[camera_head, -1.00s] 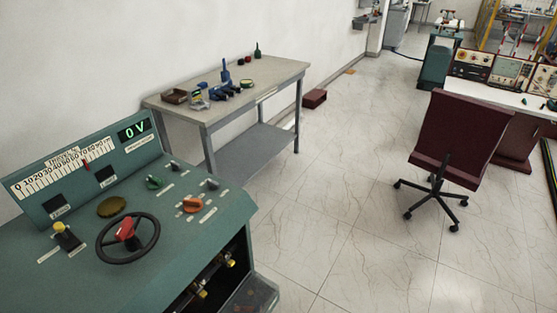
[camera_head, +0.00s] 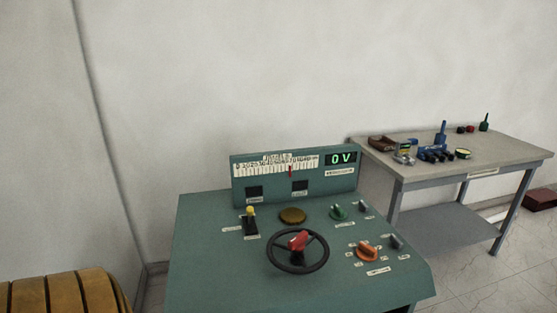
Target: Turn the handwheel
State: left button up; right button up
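The handwheel (camera_head: 298,251) is a black ring with spokes and a red piece at its hub. It lies on the sloping top of the green control console (camera_head: 205,273), right of the picture's middle line and low in view. Behind it stands a panel with a scale, a red pointer (camera_head: 290,171) and a green display (camera_head: 341,159) reading 0 V. Neither of my grippers shows in the head view, and nothing touches the wheel.
A yellow-knobbed lever (camera_head: 250,222), a green knob (camera_head: 338,211) and an orange knob (camera_head: 367,252) surround the wheel. A grey workbench (camera_head: 475,165) with tools stands to the right. A ribbed yellow-brown object (camera_head: 65,292) is at lower left. Floor shows at lower right.

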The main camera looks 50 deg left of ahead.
aim_at(297, 245)
jog(key=u, duration=1.1)
